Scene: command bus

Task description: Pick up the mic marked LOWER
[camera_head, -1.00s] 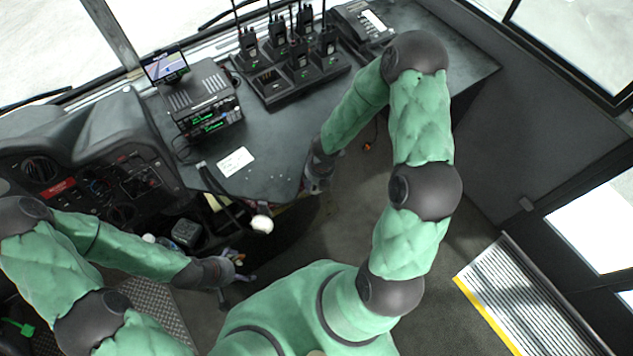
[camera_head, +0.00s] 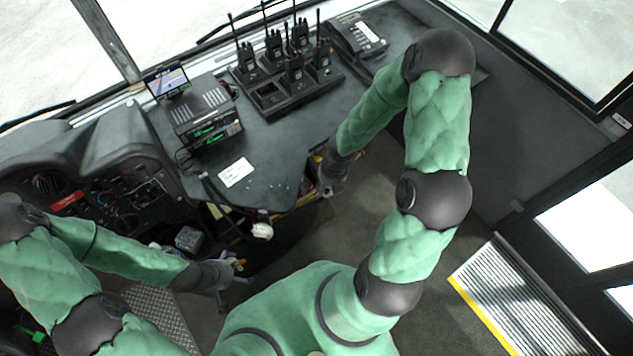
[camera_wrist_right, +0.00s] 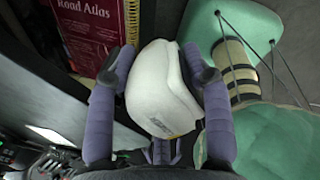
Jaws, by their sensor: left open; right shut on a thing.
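In the right wrist view my right gripper (camera_wrist_right: 158,68) is shut on a white rounded object (camera_wrist_right: 162,92), with one purple finger along each side. Small dark print shows near its lower edge, too small to read, so I cannot tell if it is the mic marked LOWER. In the head view my right gripper (camera_head: 330,186) is at the desk's front edge, and what it holds is hidden. My left gripper (camera_head: 238,276) is open, low in front of my body. No LOWER mark is readable. Two stacked radios (camera_head: 208,125) with green displays stand on the desk.
A white knob-like thing (camera_head: 262,231) is below the desk edge, apart from both grippers. Handheld radios stand in a charger (camera_head: 285,100), beside a desk phone (camera_head: 357,38). A Road Atlas (camera_wrist_right: 88,32) is close to my right fingers. Open floor lies right of my right arm.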

